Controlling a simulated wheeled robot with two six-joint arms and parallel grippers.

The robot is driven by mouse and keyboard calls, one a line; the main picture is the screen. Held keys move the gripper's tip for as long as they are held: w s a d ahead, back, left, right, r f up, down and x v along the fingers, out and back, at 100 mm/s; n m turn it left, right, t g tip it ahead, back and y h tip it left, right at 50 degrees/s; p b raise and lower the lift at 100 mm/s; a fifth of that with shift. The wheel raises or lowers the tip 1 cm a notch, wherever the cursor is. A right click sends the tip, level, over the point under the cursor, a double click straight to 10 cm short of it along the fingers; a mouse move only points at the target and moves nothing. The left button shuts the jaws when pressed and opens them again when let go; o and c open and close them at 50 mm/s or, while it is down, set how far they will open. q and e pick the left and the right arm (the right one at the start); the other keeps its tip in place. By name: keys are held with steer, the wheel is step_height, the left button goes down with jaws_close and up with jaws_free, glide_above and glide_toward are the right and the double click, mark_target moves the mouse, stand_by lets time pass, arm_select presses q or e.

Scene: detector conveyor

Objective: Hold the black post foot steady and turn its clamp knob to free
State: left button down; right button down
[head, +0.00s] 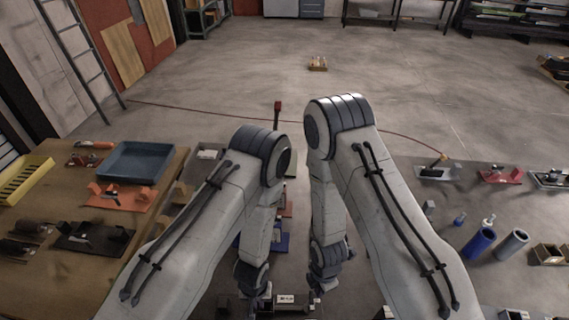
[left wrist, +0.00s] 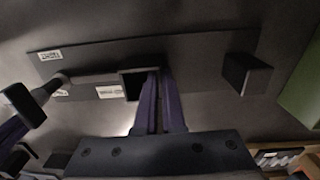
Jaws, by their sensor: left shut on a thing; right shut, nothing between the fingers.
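The black post foot (left wrist: 190,55) fills the upper part of the left wrist view as a dark plate with white labels, a square socket and a block at its right end. My left gripper (left wrist: 155,75) is shut on it at the socket wall. A dark rounded rod, apparently the clamp knob (left wrist: 58,80), sticks out at its left. My right gripper (left wrist: 22,103) is just left of the knob, shut and empty; whether it touches is unclear. In the head view the foot (head: 292,300) shows only partly at the bottom edge, between my left gripper (head: 257,303) and right gripper (head: 316,298).
A wooden table (head: 40,275) at the left bears a blue tray (head: 135,162), an orange fixture (head: 118,197) and a yellow rack (head: 25,180). A green surface (left wrist: 303,85) borders the left wrist view.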

steer(key=shift+w, duration=0.1)
stand_by(0.4)
steer(key=shift+w+d, duration=0.2)
steer(key=shift+d, duration=0.05)
steer(key=shift+r, duration=0.1)
step_height(320, 180, up, 6)
steer(key=shift+f, duration=0.1)
stand_by(0.3)
step_height(320, 180, down, 6)
steer(key=s+d, duration=0.1)
steer(key=s, duration=0.1)
steer(key=shift+s+d, duration=0.35)
steer(key=shift+s, duration=0.05)
stand_by(0.3)
steer(key=shift+a, duration=0.65)
stand_by(0.9)
